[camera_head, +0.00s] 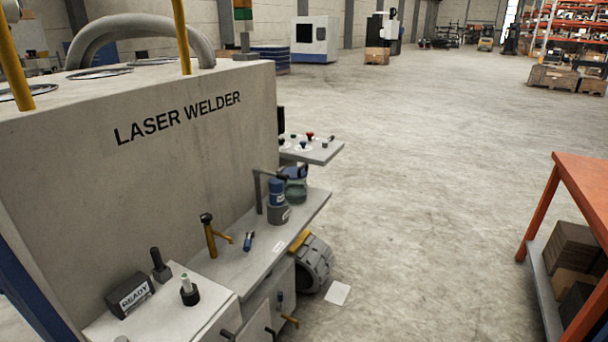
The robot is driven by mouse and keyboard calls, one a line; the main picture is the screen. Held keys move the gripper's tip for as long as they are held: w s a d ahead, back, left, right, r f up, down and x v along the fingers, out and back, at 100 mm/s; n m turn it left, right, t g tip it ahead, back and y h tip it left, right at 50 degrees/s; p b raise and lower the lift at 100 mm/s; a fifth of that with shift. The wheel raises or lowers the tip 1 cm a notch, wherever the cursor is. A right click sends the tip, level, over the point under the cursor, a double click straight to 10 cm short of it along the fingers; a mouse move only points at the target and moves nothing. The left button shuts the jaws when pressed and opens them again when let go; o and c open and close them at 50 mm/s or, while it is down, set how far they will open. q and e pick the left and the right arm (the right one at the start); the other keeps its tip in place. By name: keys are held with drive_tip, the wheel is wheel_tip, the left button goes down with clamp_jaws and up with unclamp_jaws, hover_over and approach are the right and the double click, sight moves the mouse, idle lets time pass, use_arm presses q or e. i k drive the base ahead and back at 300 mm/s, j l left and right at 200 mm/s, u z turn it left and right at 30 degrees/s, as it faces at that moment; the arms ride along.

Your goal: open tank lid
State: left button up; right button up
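The task's tank lid cannot be identified with certainty. A small greenish see-through container (297,188) with a blue top (294,172) stands at the back of the grey side shelf (262,257) of the laser welder. A blue cylinder on a grey base (278,203) stands just in front of it. Both tops appear to be on. Flat round ring-edged plates (100,73) also lie on top of the laser welder (190,150). Neither of my grippers is in view.
A yellow-brown lever (209,236) and a small blue item (248,241) are on the shelf. A READY box (130,295) stands at the lower left. A control panel (312,149) juts out behind. An orange table (585,195) is at right; open floor (430,170) lies between.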

sight(294, 173)
drive_tip(key=i+l+u, duration=0.1)
drive_tip(key=u, duration=0.2)
drive_tip(key=l+u, duration=0.1)
drive_tip(key=u, duration=0.15)
drive_tip(key=i+l+u, duration=0.2)
drive_tip(key=l+u, duration=0.25)
drive_tip(key=l, duration=0.2)
drive_tip(key=i+l+u, duration=0.2)
drive_tip(key=l, duration=0.15)
drive_tip(key=i+l+u, duration=0.15)
drive_tip(key=l, duration=0.9)
drive_tip(key=l+u, duration=0.15)
drive_tip(key=l, duration=0.9)
drive_tip(key=i, duration=0.05)
